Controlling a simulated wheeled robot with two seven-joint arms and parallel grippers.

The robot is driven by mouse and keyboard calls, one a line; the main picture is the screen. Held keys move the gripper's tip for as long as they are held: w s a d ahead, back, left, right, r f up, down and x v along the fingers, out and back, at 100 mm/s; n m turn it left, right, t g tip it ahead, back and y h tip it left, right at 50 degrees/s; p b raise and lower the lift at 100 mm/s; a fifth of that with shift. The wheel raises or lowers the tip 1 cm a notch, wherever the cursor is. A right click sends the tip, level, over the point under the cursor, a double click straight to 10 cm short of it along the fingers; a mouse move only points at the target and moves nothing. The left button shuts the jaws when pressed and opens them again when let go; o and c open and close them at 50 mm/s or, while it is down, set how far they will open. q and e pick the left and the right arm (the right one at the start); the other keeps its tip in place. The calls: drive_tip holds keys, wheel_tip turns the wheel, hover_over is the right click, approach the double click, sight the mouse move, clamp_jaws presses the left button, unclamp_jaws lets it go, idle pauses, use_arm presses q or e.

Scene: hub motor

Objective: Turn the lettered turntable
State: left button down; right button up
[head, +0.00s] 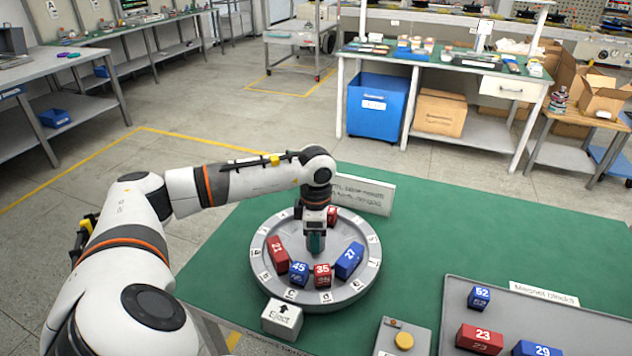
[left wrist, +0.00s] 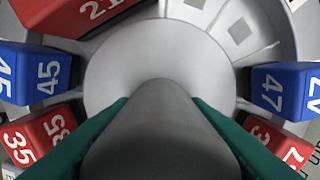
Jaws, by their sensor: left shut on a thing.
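The round grey lettered turntable (head: 336,302) lies on the green table, with letter tiles around its rim. My left gripper (head: 316,243) points down over the turntable's middle. In the left wrist view its green fingers are shut on a grey cylindrical knob (left wrist: 160,135), one finger on each side. The knob is mostly hidden in the head view. My right gripper is not in view.
An Eject block (head: 282,318) with an arrow stands at the turntable's front left. A box with a yellow button (head: 403,341) is at the front right. A grey tray (head: 450,315) holds several magnet blocks. A white sign (head: 362,194) stands behind. Green table right of the turntable is clear.

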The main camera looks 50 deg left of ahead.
use_arm(q)
drive_tip(key=c, duration=0.8)
unclamp_jaws()
wheel_tip(320, 180, up, 12)
drive_tip(key=shift+r+b, duration=0.1)
drive_tip(key=shift+b, duration=0.45)
